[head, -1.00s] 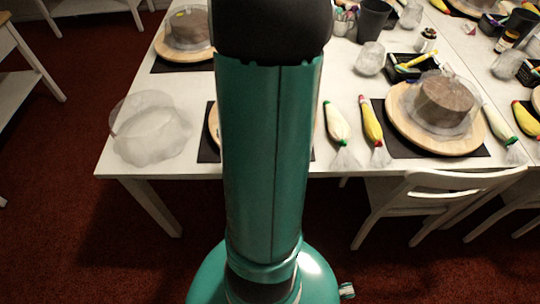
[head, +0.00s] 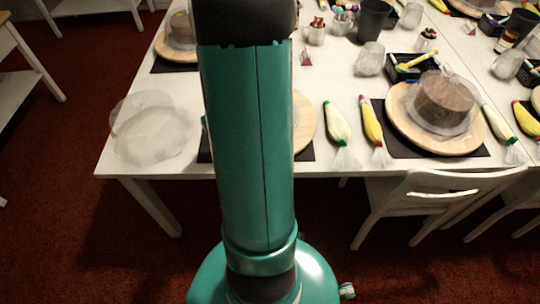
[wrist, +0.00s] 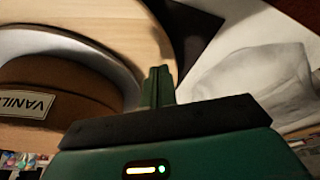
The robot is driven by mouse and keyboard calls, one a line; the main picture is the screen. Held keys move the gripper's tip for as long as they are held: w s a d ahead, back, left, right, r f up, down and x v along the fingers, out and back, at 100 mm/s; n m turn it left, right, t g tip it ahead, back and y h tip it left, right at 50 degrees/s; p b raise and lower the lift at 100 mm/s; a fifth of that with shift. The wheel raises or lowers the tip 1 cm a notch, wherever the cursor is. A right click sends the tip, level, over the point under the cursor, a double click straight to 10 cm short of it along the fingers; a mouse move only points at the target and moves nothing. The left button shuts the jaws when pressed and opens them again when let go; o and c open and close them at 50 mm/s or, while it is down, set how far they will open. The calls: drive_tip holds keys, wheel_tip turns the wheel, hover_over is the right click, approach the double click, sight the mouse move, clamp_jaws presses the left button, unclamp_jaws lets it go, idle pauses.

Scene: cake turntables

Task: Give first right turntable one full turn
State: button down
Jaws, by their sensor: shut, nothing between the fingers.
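A round wooden turntable (head: 304,122) on a dark mat is mostly hidden behind my arm in the head view; its right edge shows. In the wrist view, the pale wooden disc (wrist: 105,25) carries a brown cake (wrist: 65,85) with a "VANIL…" label, partly cut off, inside a clear rim. My gripper (wrist: 160,75) shows there with its green fingers shut and empty, in front of the disc near its edge. I cannot tell whether they touch it. Another turntable (head: 399,122) with a covered brown cake (head: 446,100) stands to the right.
A crumpled clear bag (head: 150,135) lies at the table's left corner. Piping bags (head: 338,128) (head: 371,122) lie between the two near turntables. A third turntable (head: 172,51) stands at the back left. A white chair (head: 440,190) stands at the front right.

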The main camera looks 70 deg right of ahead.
drive_tip(key=shift+f, duration=1.25)
drive_tip(key=shift+s+a, duration=0.25)
drive_tip(key=shift+s, duration=0.4)
drive_tip(key=shift+s, duration=0.1)
drive_tip(key=shift+s+a, duration=0.15)
drive_tip(key=shift+s, duration=0.2)
drive_tip(key=shift+w+r, duration=0.1)
drive_tip(key=shift+r, duration=1.35)
wheel_tip(320, 180, up, 6)
